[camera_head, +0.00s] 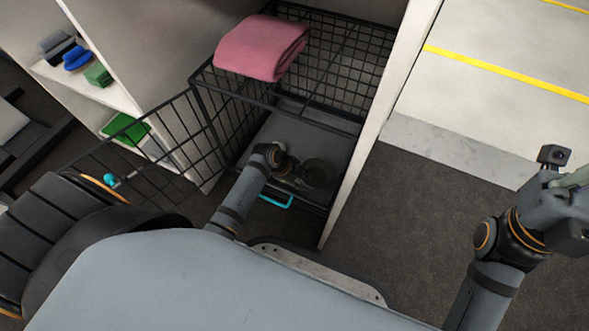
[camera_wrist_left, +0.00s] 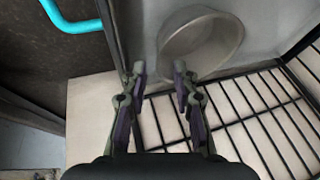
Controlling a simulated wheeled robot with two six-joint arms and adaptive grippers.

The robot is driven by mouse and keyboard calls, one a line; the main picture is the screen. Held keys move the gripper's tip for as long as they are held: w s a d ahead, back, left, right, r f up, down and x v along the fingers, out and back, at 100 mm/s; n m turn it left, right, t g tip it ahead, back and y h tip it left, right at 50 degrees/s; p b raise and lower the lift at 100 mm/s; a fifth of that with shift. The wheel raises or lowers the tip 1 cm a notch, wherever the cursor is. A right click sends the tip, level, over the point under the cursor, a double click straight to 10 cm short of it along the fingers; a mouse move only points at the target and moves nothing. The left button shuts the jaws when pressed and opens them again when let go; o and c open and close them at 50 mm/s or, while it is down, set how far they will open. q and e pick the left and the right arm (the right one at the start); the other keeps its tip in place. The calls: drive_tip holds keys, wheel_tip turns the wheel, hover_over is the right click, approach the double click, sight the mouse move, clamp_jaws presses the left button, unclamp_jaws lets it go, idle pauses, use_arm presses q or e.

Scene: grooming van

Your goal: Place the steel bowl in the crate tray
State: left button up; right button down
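The steel bowl (camera_head: 319,173) is a round grey bowl at the front of the grey crate tray (camera_head: 309,139), low inside the wire crate. In the left wrist view the bowl (camera_wrist_left: 203,42) appears empty, against the grey tray surface (camera_wrist_left: 268,22). Whether its base rests fully on the tray is hard to tell. My left gripper (camera_wrist_left: 159,72) is open, with a clear gap between its fingertips. One fingertip overlaps the bowl's near rim in the picture; contact is unclear. My right gripper (camera_head: 575,185) is at the right edge, its fingertips not clearly shown.
The black wire crate (camera_head: 340,50) has a folded pink towel (camera_head: 262,47) on top. Its wire door (camera_head: 165,135) stands open to the left. A turquoise handle (camera_head: 276,202) is at the front. A white panel (camera_head: 375,120) bounds the crate on the right.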

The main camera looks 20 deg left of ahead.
use_arm(q)
drive_tip(key=p+v, duration=0.3)
drive_tip(key=v, duration=0.4)
drive_tip(key=shift+r, duration=0.1)
